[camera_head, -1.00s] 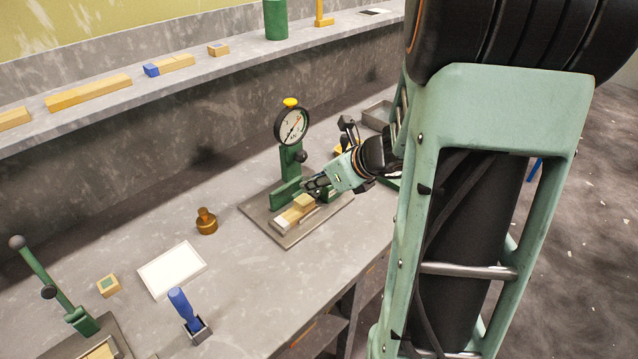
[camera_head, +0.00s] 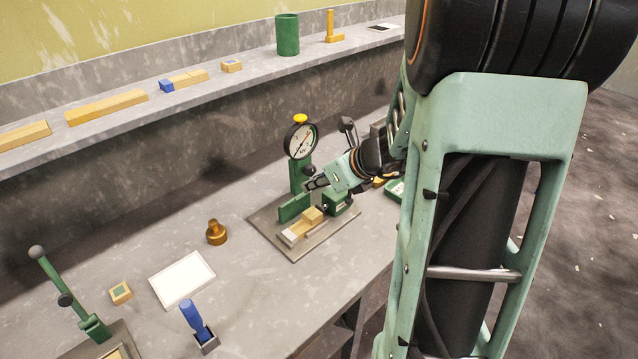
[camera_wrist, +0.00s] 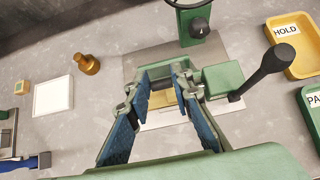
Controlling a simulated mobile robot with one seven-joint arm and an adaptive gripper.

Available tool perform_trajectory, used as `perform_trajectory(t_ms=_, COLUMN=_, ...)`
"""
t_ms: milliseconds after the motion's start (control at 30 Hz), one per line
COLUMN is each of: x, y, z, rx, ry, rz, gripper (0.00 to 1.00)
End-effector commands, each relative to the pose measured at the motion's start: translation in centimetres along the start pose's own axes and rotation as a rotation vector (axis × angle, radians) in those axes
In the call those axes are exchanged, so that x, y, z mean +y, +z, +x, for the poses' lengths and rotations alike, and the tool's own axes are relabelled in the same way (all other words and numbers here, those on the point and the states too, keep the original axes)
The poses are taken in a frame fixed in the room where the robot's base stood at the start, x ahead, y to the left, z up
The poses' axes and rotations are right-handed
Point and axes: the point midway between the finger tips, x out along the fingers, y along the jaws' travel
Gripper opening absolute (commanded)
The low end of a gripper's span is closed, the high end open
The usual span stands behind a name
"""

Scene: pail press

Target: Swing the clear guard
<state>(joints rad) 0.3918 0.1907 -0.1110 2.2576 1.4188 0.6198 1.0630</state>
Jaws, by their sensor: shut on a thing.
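The press stands on a grey base plate (camera_head: 270,232), with a dial gauge (camera_head: 301,140) on a green post. My gripper (camera_head: 314,185) is above the plate, in front of the post. In the wrist view my gripper's fingertips (camera_wrist: 160,82) are apart, with something held between them. A see-through panel is hard to make out there; I take the held thing to be the clear guard, but its outline is not clear. A low green wall (camera_head: 294,207) and a wooden block (camera_head: 311,215) lie below the gripper. A green box (camera_wrist: 222,80) with a black-knobbed lever (camera_wrist: 272,62) stands beside them.
A yellow HOLD tray (camera_wrist: 296,45) and a green tray (camera_wrist: 311,108) lie right of the press. A brass weight (camera_head: 216,232), white sheet (camera_head: 183,278) and blue-handled tool (camera_head: 194,318) are on the left. The bench between is clear.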

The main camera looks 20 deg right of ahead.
Motion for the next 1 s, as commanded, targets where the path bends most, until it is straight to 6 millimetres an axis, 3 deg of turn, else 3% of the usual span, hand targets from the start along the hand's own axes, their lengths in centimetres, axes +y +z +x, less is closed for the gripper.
perform_trajectory(t_ms=267, x=0.0, y=0.5, z=0.0, rx=-0.003, ry=0.000, rz=-0.001, gripper=0.05)
perform_trajectory(t_ms=633, x=0.0, y=3.5, z=0.6, rx=-0.004, ry=0.000, rz=-0.001, gripper=0.05)
perform_trajectory(t_ms=1000, x=-0.1, y=3.7, z=0.8, rx=-0.004, ry=-0.001, rz=-0.001, gripper=0.05)
